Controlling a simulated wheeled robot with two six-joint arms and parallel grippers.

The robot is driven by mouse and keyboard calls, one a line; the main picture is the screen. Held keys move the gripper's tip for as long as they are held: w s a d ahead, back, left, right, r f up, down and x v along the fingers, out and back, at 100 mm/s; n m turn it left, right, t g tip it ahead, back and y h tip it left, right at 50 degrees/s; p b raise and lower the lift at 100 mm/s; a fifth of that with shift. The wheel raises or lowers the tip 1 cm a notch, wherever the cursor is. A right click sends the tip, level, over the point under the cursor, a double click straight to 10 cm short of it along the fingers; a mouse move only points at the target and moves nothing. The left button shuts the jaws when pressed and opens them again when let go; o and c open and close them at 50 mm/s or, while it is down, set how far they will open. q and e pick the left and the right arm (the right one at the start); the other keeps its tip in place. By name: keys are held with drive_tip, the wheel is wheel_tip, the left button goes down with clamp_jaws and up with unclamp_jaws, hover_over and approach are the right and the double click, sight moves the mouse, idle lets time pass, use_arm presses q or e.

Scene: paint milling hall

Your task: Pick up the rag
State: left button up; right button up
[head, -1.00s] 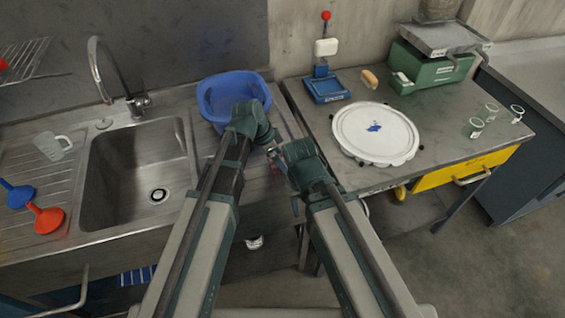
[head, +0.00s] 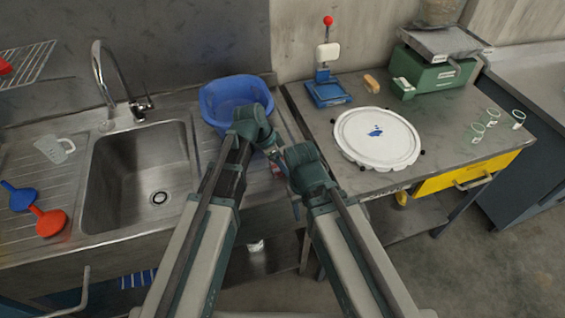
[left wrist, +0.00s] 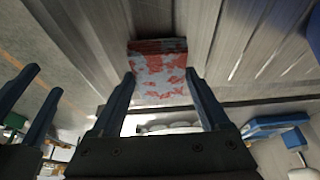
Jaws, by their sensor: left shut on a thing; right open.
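The rag (left wrist: 160,68) is a red and pale blue blotched cloth. In the left wrist view it sits between the fingertips of my left gripper (left wrist: 160,80), which is shut on it. In the head view only a small red bit of the rag (head: 277,169) shows, beside my arms near the right edge of the sink counter. My left gripper is mostly hidden behind its wrist there. My right gripper (head: 286,182) is close by, open and empty; its two fingers also show at the left of the left wrist view (left wrist: 36,85).
A blue basin (head: 235,98) stands on the counter just beyond my left wrist. The sink (head: 138,165) is to the left. The right-hand bench holds a white round lid (head: 376,150), a blue stand (head: 328,92), a green scale (head: 440,75) and several small cups.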

use_arm(q)
wheel_tip(320, 180, up, 10)
drive_tip(key=p, duration=1)
drive_tip(key=shift+r, duration=0.15)
drive_tip(key=o, duration=0.7)
drive_tip(key=c, duration=0.6)
drive_tip(key=shift+o, duration=0.2)
